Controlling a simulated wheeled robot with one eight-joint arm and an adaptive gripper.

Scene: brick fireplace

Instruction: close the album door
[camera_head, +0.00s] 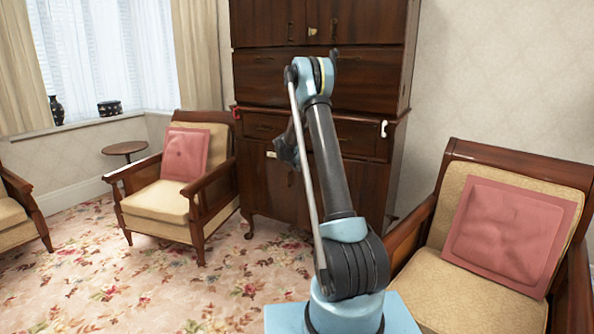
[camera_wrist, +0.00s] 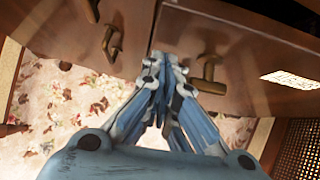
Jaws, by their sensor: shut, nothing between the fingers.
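The dark wooden cabinet (camera_head: 375,75) stands against the back wall. Its lower front shows behind my arm, and a small white label (camera_head: 271,154) is on it. In the wrist view, a door panel with a label (camera_wrist: 290,79) and a brass handle (camera_wrist: 209,74) lies to the right. The label's writing is not readable. A second panel with a brass handle (camera_wrist: 112,43) is to the left, with a seam between them. My gripper (camera_wrist: 166,62) is shut and empty, its tips close to the seam; contact is unclear. I cannot tell how far the album door stands open.
An armchair with a pink cushion (camera_head: 185,153) stands left of the cabinet. Another with a pink cushion (camera_head: 508,228) is close on the right. A small round table (camera_head: 125,148) is by the window. The floral carpet (camera_head: 140,270) is clear at front left.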

